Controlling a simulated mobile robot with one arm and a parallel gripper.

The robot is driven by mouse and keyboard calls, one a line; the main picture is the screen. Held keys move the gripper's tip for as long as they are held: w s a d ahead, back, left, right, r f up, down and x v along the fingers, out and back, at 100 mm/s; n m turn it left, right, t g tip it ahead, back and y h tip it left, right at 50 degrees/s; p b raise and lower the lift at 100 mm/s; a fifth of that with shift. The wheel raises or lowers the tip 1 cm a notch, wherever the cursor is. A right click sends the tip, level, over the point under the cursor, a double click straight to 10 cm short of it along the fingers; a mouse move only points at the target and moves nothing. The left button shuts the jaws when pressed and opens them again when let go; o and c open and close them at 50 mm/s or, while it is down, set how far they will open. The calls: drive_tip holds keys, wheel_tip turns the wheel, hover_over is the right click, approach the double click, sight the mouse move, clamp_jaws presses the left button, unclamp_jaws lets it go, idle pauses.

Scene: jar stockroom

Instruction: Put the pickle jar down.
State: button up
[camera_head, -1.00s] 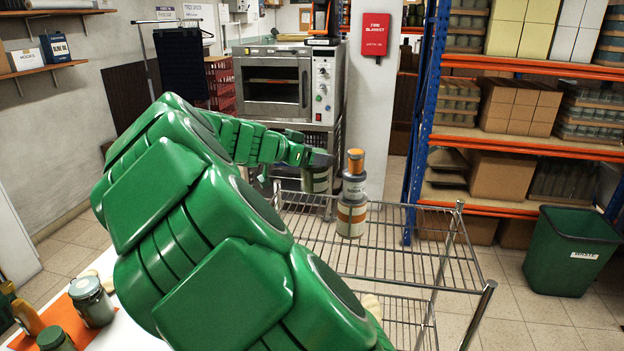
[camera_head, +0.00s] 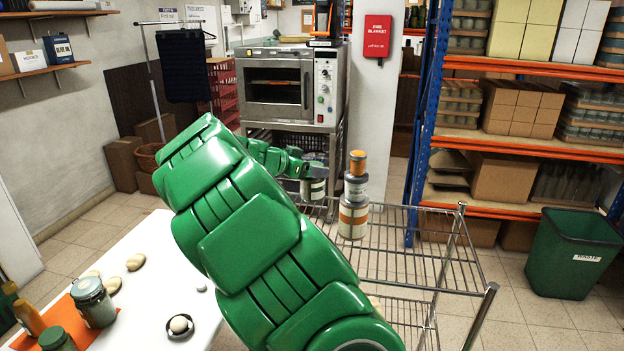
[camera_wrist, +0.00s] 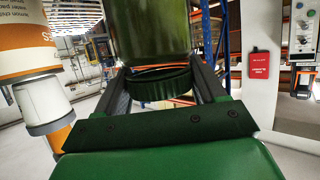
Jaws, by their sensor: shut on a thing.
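The pickle jar, greenish with a pale label band, hangs at my gripper in the head view (camera_head: 314,189). My gripper (camera_head: 312,172) is small there, at the far end of my green arm. In the wrist view the jar (camera_wrist: 152,30) shows its glass and dark green ribbed lid (camera_wrist: 160,85). My gripper's two fingers (camera_wrist: 165,88) are shut on either side of the lid. The jar is at the far left part of the wire rack (camera_head: 400,240), left of a stack of containers (camera_head: 353,217). I cannot tell whether its base touches the rack.
The stack has an orange-and-white can below and an orange-topped container above, close beside the jar. The rack's right part is clear. An oven (camera_head: 285,85) stands behind. A white table (camera_head: 150,250) with jars is at left, a green bin (camera_head: 570,250) at right.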

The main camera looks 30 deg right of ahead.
drive_tip(key=shift+w+d+f, duration=0.1)
drive_tip(key=shift+w+f, duration=0.15)
drive_tip(key=shift+f, duration=1.6)
drive_tip(key=shift+f, duration=0.1)
drive_tip(key=o, duration=1.5)
drive_tip(key=shift+r, duration=0.2)
drive_tip(key=v, duration=1.2)
drive_tip(key=shift+s, duration=0.1)
